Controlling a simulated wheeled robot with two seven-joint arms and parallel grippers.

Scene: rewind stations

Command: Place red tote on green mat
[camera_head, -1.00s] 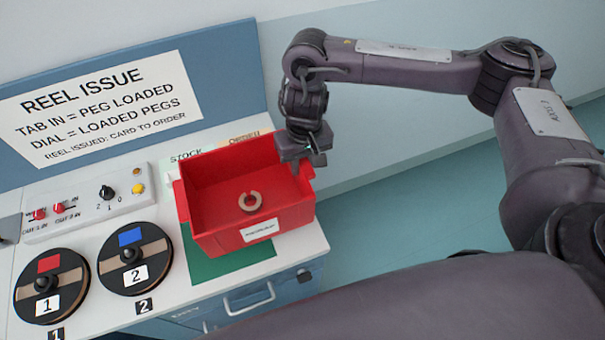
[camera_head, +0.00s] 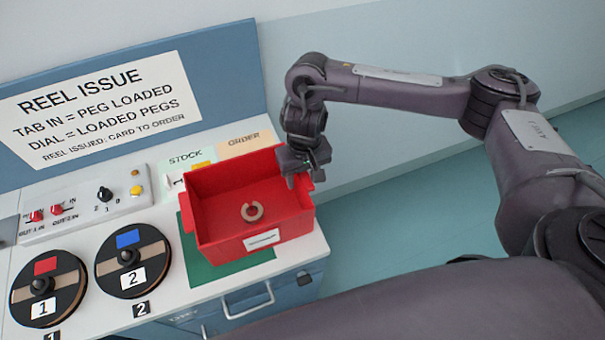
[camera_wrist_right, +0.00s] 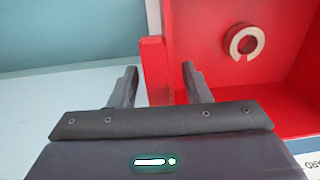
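The red tote (camera_head: 215,215) is an open box with a white label on its front wall and a tan ring (camera_head: 252,212) inside. It sits over the green mat (camera_head: 222,274), apparently resting on it. Mat shows along the tote's left and front sides; the underside contact is hidden. My right gripper (camera_head: 304,178) is at the tote's right wall. In the right wrist view its fingers (camera_wrist_right: 160,80) stand apart on either side of the tote's red side tab (camera_wrist_right: 154,65), with a gap at the right finger. My left gripper is out of view.
Left of the mat are two black reels, numbered 1 (camera_head: 47,285) and 2 (camera_head: 133,262), and a white switch panel (camera_head: 85,212). STOCK (camera_head: 187,158) and ORDER (camera_head: 243,142) cards lie behind the tote. The counter's right edge is close to the tote.

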